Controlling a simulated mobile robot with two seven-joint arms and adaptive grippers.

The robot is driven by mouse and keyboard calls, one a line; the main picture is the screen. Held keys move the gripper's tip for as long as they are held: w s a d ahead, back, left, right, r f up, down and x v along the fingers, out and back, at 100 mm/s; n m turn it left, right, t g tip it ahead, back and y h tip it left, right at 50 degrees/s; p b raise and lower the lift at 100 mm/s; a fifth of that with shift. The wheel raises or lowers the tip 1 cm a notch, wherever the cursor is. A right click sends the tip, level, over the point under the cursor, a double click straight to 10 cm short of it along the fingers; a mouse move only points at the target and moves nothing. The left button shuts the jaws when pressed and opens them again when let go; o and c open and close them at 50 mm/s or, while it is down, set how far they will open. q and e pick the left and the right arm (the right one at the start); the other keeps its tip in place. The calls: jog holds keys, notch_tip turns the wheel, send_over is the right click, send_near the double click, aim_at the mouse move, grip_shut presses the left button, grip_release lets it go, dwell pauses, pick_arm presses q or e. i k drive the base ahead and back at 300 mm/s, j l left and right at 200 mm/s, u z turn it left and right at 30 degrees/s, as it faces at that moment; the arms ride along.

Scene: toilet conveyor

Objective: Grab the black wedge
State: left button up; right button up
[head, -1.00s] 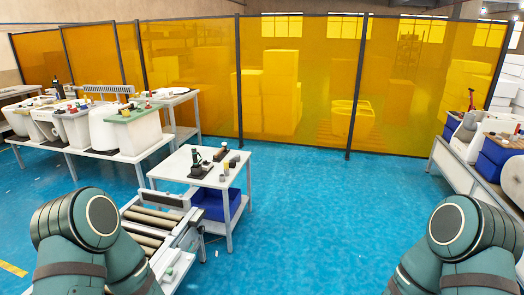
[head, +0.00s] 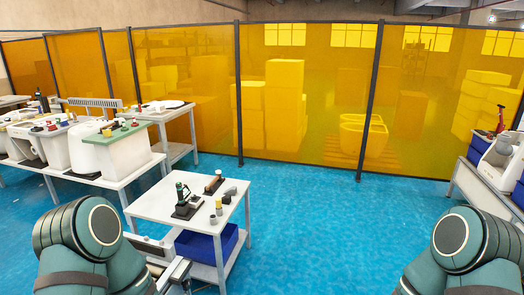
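I cannot make out for certain a black wedge. On a small white table (head: 155,208) in the head view, a dark green upright tool (head: 182,193) stands on a flat black base (head: 187,212). Behind it lies a brown and black piece (head: 213,184). Small grey and yellow pieces (head: 218,202) stand near the table's right edge. Any of the dark pieces could be or include the wedge; they are too small to tell. Only upper links of my two arms show, at the lower left and lower right. Both grippers are out of view.
A blue bin (head: 205,244) sits under the small table. A conveyor (head: 160,250) is partly hidden behind my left arm. Cluttered benches stand at left and right. Orange panels (head: 300,95) close the back. The blue floor (head: 330,215) right of the small table is clear.

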aim_at(227, 199)
jog(key=i, duration=1.5)
jog(key=i+z, duration=0.15)
jog(key=i, duration=0.65)
jog(key=i+j+z, duration=0.1)
jog(key=i+j, duration=0.15)
jog(key=i, duration=0.5)
